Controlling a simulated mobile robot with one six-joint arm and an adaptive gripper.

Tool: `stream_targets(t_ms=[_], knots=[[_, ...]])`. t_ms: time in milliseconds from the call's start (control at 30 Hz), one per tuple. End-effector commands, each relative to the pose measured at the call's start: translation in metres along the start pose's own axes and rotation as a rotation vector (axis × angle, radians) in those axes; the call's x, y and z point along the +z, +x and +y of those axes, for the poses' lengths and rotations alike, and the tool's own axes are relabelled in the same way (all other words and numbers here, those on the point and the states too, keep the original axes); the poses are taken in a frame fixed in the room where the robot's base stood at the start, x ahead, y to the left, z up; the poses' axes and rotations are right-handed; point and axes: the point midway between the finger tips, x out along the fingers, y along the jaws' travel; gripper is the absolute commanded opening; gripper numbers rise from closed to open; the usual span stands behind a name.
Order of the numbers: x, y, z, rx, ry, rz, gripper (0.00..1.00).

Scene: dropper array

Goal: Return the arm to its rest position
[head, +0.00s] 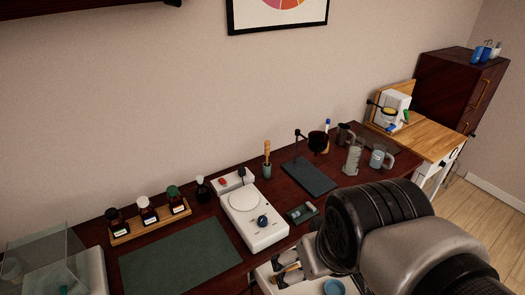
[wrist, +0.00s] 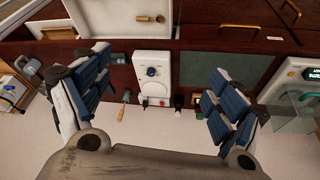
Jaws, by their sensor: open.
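My gripper (head: 286,270) is at the lower right in the head view, low beside the front edge of the dark red desk (head: 225,182). In the wrist view my gripper (wrist: 160,64) shows its two padded fingers spread wide, with nothing between them. My arm fills the lower right corner of the head view. Dropper bottles with black, white and green caps (head: 146,209) stand upright in a wooden rack (head: 122,239) on the desk. A separate dark bottle (head: 202,190) stands to their right. The gripper appears apart from all of these.
A white knobbed plate device (head: 254,229) stands mid-desk, also in the wrist view (wrist: 151,83). A dark green mat (head: 180,265) lies to its left. A glass enclosure (head: 50,262) is at far left. Jugs and mugs (head: 377,158) crowd the right end.

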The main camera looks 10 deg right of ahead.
Motion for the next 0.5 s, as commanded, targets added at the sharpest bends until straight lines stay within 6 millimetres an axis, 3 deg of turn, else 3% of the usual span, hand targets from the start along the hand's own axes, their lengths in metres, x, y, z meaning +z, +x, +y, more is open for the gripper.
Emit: stream_targets(t_ms=[167, 500], knots=[[0.018, -0.018, -0.011, -0.026, 0.066, 0.032, 0.87], [0.02, -0.019, -0.012, -0.03, 0.077, 0.034, 0.87]])
